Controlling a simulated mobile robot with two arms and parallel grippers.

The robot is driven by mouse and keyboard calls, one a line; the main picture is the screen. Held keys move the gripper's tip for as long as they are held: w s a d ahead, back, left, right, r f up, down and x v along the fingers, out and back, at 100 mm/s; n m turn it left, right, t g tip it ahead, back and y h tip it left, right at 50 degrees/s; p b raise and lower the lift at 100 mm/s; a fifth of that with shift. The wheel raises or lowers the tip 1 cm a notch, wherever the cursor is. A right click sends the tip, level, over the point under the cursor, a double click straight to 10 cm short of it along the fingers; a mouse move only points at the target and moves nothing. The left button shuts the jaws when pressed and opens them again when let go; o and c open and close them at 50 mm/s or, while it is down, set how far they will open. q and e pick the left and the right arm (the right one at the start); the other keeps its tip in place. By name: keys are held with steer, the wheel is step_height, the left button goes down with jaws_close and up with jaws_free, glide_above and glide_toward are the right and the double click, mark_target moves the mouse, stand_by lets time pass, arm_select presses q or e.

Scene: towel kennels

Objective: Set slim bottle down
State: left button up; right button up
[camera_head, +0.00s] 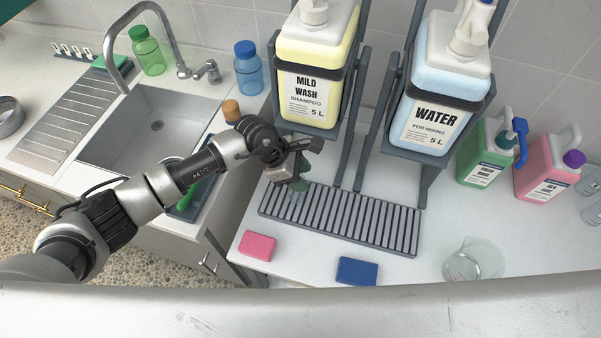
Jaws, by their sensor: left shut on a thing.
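A small greenish piece of the slim bottle (302,187) shows under the fingers. The gripper and wrist hide the rest of it. I cannot tell whether its base touches the slats. My right gripper is not in view.
The Water jug (440,95) hangs in a grey stand to the right. A pink sponge (258,246) and a blue sponge (357,271) lie in front of the tray. A clear beaker (474,262) stands at right. The sink (150,125) is at left. Counter between blue sponge and beaker is clear.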

arm_select(q)
steer(key=shift+f, duration=0.4)
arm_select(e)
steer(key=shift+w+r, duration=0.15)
arm_select(q)
steer(key=shift+f, duration=0.15)
steer(key=o, duration=0.9)
steer(key=shift+c, duration=0.2)
steer(key=shift+o, duration=1.4)
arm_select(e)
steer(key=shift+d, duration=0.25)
